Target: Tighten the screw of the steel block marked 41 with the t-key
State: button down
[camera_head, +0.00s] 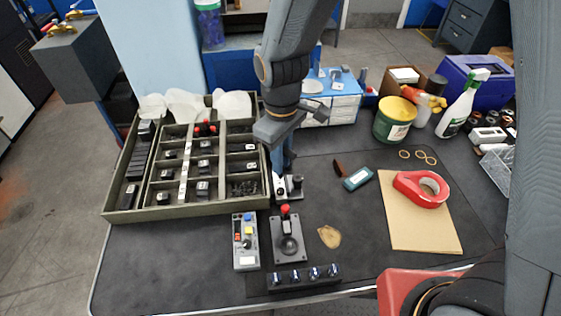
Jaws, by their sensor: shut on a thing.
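My gripper (282,178) points down just right of the tray's near right corner. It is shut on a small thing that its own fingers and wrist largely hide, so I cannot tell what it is. A small steel-and-dark piece (294,187) shows right beside the fingertips. Just nearer, a dark plate fixture (290,248) holds an upright piece with a red top (285,210). Several small blocks, such as one steel-faced block (203,188), sit in the tray compartments. The number 41 is not readable on any block, and I cannot pick out the t-key for certain.
The compartment tray (236,204) fills the bench's left side. A button box (245,242) and a knobbed strip (304,278) lie at the front. A cardboard sheet (418,235) with a red tape roll (408,190), a tin (393,121) and a spray bottle (461,106) stand right.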

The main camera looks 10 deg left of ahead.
jog(key=shift+n, duration=0.4)
jog(key=shift+f, duration=0.15)
jog(key=shift+f+b, duration=2.25)
jog(key=shift+f, duration=0.1)
jog(key=shift+f+b, duration=0.3)
jog(key=shift+f, duration=0.45)
jog(key=shift+m+p, duration=0.3)
jog(key=shift+p, duration=0.05)
